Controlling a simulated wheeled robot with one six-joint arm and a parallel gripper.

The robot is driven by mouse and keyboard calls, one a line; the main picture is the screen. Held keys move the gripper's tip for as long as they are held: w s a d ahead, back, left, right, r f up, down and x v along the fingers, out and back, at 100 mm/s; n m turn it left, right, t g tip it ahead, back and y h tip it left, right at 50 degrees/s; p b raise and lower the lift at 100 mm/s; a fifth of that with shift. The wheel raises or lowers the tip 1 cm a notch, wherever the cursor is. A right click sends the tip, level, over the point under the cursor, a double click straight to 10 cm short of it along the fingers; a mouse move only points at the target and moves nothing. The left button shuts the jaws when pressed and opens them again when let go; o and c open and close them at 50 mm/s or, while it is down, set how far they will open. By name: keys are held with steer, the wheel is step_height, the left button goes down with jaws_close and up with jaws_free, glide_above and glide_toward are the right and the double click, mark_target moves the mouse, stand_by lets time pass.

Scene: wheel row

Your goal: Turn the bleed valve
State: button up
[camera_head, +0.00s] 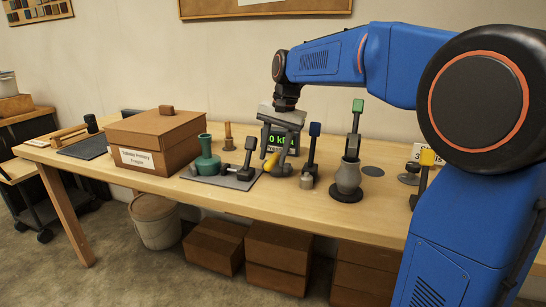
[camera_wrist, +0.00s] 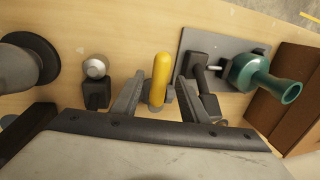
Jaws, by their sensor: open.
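A yellow handle (camera_head: 271,162), the likeliest part of the bleed valve, though no label shows, is low over the table under my gripper. In the wrist view the yellow handle (camera_wrist: 160,82) stands between the two fingers, with a visible gap on each side. My gripper (camera_head: 282,162) is open, pointing down, with its fingers either side of the handle; it also shows in the wrist view (camera_wrist: 158,98). The handle's base is mostly hidden by my gripper. I cannot tell whether either finger touches the handle.
A green flask (camera_head: 207,160) and a dark fitting (camera_head: 246,162) stand on a grey plate (camera_head: 222,181) left of my gripper. A blue-topped lever (camera_head: 313,140) and a grey vase (camera_head: 347,178) stand close on the right. A brown box (camera_head: 150,138) is farther left.

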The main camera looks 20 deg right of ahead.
steer(key=shift+f, duration=0.55)
jaws_close()
steer(key=shift+n, duration=0.3)
steer(key=n, duration=0.1)
steer(key=d+n, duration=0.2)
steer(key=n, duration=0.1)
steer(key=shift+s+g, duration=0.3)
steer(key=shift+g, duration=0.1)
steer(key=shift+d+n+g, duration=0.2)
steer(key=shift+d+n, duration=0.35)
steer(key=shift+n, duration=0.5)
steer(key=shift+d+n+g, duration=0.2)
steer(key=shift+d+n, duration=0.3)
steer(key=shift+n, duration=0.55)
